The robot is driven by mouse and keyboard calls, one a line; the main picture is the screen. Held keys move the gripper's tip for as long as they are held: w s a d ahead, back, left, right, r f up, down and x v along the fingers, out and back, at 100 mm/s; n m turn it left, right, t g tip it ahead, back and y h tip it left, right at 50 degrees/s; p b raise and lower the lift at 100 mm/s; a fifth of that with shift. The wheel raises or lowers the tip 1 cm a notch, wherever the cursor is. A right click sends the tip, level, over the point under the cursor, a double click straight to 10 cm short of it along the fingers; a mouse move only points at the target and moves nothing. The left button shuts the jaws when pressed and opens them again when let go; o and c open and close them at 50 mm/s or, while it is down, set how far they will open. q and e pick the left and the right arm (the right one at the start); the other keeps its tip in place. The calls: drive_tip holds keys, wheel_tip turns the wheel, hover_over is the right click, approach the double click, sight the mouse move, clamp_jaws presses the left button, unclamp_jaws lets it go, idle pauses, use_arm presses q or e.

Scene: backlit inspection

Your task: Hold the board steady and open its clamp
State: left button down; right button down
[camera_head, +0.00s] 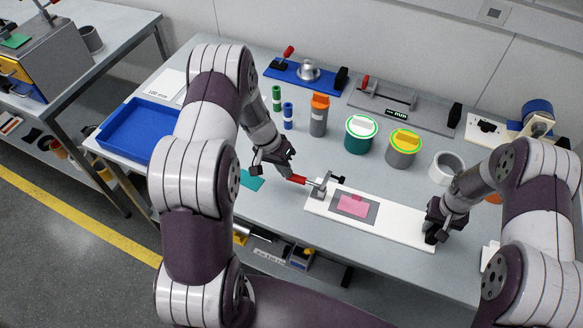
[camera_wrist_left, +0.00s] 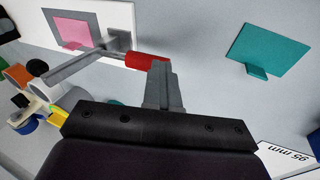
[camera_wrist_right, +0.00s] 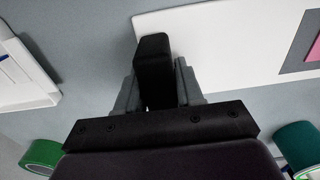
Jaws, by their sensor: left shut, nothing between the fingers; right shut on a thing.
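The white board (camera_head: 393,229) lies on the table with a grey plate (camera_head: 371,213) and pink card (camera_head: 353,206) on it. It also shows in the right wrist view (camera_wrist_right: 225,35). At its left end is the metal clamp (camera_head: 318,188) with a red handle (camera_head: 297,180). My left gripper (camera_head: 289,174) is shut and empty, its tips right at the red handle, which also shows in the left wrist view (camera_wrist_left: 147,61); whether they touch is unclear. My right gripper (camera_head: 433,229) is shut on the black block (camera_wrist_right: 153,60) at the board's right end.
A teal plate (camera_head: 250,181) lies left of the clamp. Behind the board stand a green-rimmed canister (camera_head: 360,138), a yellow-topped canister (camera_head: 402,152) and a white ring (camera_head: 446,168). A blue tray (camera_head: 128,148) is at the left. Two fixtures line the back edge.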

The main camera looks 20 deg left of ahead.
drive_tip(key=shift+f, duration=0.2)
drive_tip(key=c, duration=0.6)
unclamp_jaws()
drive_tip(key=shift+r, duration=0.1)
drive_tip(key=shift+c, duration=0.2)
use_arm(q)
drive_tip(key=s+a+r, duration=0.1)
drive_tip(key=a+r, duration=0.7)
drive_tip(key=shift+s+a, duration=0.25)
drive_tip(key=shift+a, duration=0.15)
